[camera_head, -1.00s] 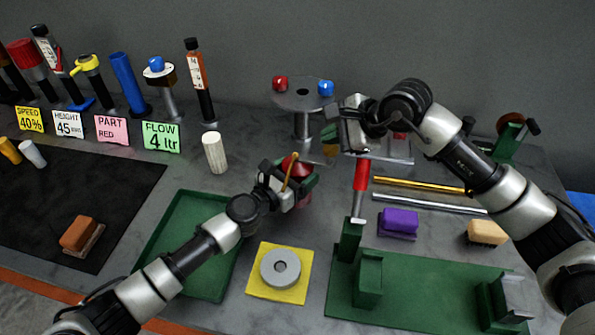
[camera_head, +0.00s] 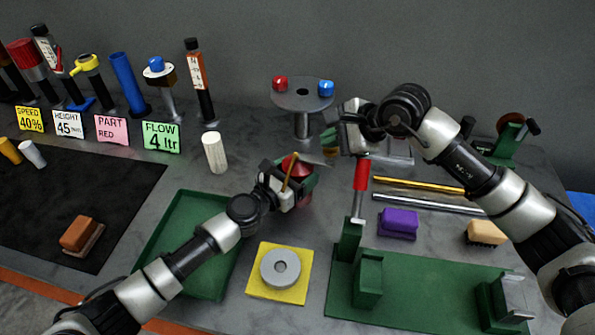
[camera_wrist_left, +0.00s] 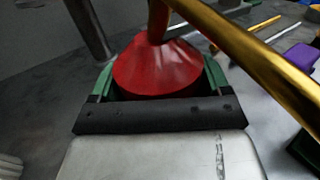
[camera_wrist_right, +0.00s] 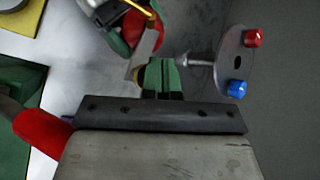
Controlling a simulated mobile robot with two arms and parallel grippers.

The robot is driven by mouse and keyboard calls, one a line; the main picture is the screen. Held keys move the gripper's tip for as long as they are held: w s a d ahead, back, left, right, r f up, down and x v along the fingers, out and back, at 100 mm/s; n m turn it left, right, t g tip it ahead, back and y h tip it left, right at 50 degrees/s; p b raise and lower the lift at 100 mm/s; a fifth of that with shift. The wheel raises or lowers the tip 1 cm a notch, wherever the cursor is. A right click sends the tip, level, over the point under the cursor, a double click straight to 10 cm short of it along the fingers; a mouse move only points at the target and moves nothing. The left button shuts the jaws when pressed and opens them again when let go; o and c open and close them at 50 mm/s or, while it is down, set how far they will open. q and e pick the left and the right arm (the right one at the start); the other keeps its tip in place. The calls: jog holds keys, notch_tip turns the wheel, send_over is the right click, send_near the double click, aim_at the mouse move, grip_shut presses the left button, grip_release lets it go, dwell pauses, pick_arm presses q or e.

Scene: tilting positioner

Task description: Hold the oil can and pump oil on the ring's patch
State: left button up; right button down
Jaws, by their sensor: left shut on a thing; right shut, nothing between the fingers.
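The red oil can (camera_head: 304,197) with its thin golden spout stands in my left gripper (camera_head: 293,183) at the middle of the table. The left wrist view shows the green fingers on both sides of its red cone (camera_wrist_left: 160,68). My right gripper (camera_head: 331,138) is shut and empty, just above and right of the can. In the right wrist view its green fingertips (camera_wrist_right: 161,72) are close beside a flat grey piece (camera_wrist_right: 146,50) extending from the can; contact is unclear. The grey ring (camera_head: 280,267) lies on a yellow square (camera_head: 254,289), below the can in the picture. I cannot make out its patch.
A green tray (camera_head: 160,232) lies left of the ring. A green fixture (camera_head: 425,280) with a red-handled lever (camera_head: 361,175) stands right. A round stand (camera_head: 302,97) with red and blue knobs is behind. Purple (camera_head: 398,222) and tan (camera_head: 487,233) blocks lie right.

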aim_at(332, 152)
jog(key=shift+s+f, duration=0.1)
jog(key=shift+f, duration=1.25)
dwell(0.6)
jog(key=shift+s+a+r, duration=0.1)
jog(key=shift+s+r, duration=0.1)
jog(key=shift+r, duration=0.55)
jog(key=r, duration=0.5)
jog(key=shift+d+r, duration=0.1)
jog(key=shift+d, duration=0.1)
jog(key=shift+r, duration=0.8)
dwell(1.7)
jog(key=shift+w+a+f, duration=0.1)
jog(key=shift+w+f, duration=0.05)
jog(key=shift+f, duration=1.05)
jog(key=shift+w+f, duration=0.1)
jog(key=shift+f, duration=1.1)
